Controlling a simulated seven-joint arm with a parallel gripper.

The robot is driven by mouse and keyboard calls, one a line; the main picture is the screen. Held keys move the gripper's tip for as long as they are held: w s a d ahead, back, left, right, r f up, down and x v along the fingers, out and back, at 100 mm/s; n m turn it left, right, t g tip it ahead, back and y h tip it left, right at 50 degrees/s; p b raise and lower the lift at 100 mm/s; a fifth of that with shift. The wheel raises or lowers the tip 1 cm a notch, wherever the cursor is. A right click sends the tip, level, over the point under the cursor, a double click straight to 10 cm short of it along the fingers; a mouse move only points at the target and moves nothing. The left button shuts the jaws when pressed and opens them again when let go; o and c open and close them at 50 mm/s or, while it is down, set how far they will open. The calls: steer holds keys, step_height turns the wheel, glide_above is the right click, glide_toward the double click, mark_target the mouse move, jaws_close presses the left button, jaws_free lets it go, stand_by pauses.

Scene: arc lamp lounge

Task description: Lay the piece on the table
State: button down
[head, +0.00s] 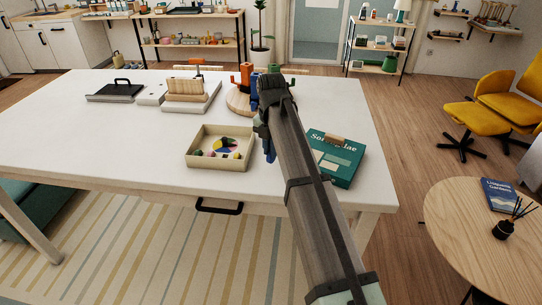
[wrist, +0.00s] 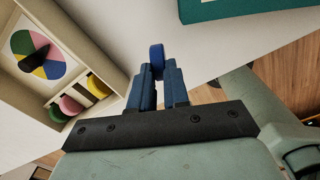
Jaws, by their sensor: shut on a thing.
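My gripper (wrist: 156,77) has blue fingers and is shut on a small blue rounded piece (wrist: 157,54) in the wrist view. The piece stands out beyond the fingertips, its thin side towards the camera. Behind it is the white table (wrist: 195,68); whether they touch I cannot tell. In the head view my gripper (head: 270,156) points down between the shallow box and the teal box, largely covered by my arm. I cannot make out the piece there. The table (head: 110,137) is long and white.
The shallow cream box (head: 203,164) left of my gripper holds a coloured wheel (head: 223,145) and several round pieces. A teal box (head: 345,171) lies to the right, near the table edge. A wooden round base (head: 237,103) with coloured uprights stands behind. The front left tabletop is clear.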

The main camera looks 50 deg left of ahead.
steer(key=shift+f, duration=1.55)
steer(key=shift+f, duration=0.15)
steer(key=c, duration=1.1)
jaws_free()
step_height(320, 180, up, 12)
steer(key=shift+r, duration=0.2)
